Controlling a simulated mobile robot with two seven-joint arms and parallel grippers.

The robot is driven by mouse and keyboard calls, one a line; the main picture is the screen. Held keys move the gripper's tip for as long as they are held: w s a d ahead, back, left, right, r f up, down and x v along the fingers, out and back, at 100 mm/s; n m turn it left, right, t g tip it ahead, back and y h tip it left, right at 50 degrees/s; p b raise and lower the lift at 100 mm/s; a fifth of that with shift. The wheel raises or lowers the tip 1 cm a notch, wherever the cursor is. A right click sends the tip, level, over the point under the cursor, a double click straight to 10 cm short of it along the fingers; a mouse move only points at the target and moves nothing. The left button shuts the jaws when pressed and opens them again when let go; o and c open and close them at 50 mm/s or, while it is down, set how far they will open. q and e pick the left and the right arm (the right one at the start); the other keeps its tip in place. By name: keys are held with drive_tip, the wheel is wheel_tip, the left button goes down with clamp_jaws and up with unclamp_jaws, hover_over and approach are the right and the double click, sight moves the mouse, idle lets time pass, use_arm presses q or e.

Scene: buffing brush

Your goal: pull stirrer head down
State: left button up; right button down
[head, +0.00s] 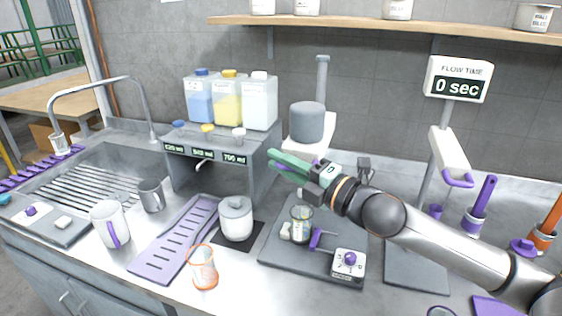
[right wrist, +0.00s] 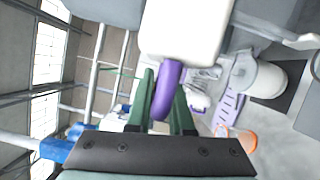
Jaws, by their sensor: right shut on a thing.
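The stirrer head is a grey cylinder (head: 307,122) on a white housing (head: 328,130), raised on a grey vertical post (head: 322,75). The housing also shows in the right wrist view (right wrist: 185,28). A purple handle (right wrist: 168,92) juts from the housing between my green fingers. My right gripper (head: 290,164) is shut on this handle, just below the head; its fingertips also show in the wrist view (right wrist: 162,85). In the head view the fingers and wrist mostly hide the handle. A glass beaker (head: 302,224) stands on the stirrer base (head: 278,252) below. My left gripper is not in view.
A dispenser stand (head: 262,165) with several bottles is left of the head. A lidded white jar (head: 236,218), purple slotted tray (head: 180,243) and orange-rimmed beaker (head: 204,272) stand left of the base. A flow-time display (head: 458,79) and purple-handled tool (head: 483,200) are at right.

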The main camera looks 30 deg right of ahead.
drive_tip(key=shift+r, duration=0.35)
idle(0.5)
